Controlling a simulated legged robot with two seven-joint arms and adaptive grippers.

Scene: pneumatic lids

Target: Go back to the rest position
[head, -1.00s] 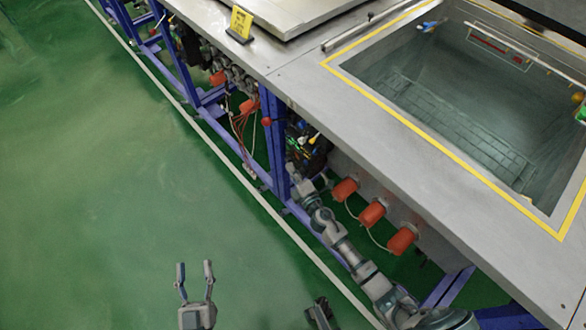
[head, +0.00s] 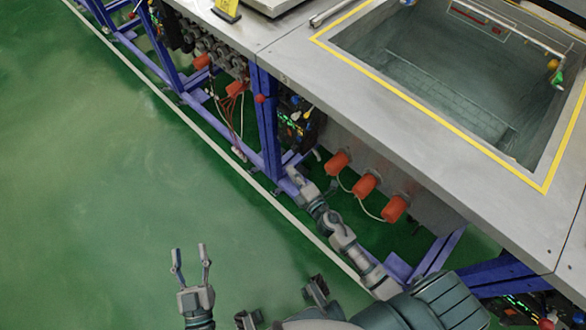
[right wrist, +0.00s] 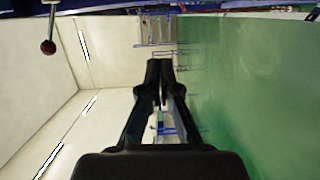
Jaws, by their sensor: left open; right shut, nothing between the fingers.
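My left gripper (head: 190,264) is in the lower left of the head view, over the green floor. Its two fingers are apart and nothing is between them. My right arm runs up from the lower right beside the workbench, and my right gripper (head: 291,173) is at its far end, close to a blue bench leg. Its fingers are small in the head view. In the right wrist view the right gripper (right wrist: 160,75) shows its two dark fingers together, with nothing held.
The metal workbench (head: 400,130) fills the right side, with a yellow-edged sunken basin. Blue legs (head: 267,120), orange-red connectors (head: 365,185) and cables are below its edge. Green floor (head: 90,200) at left is clear.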

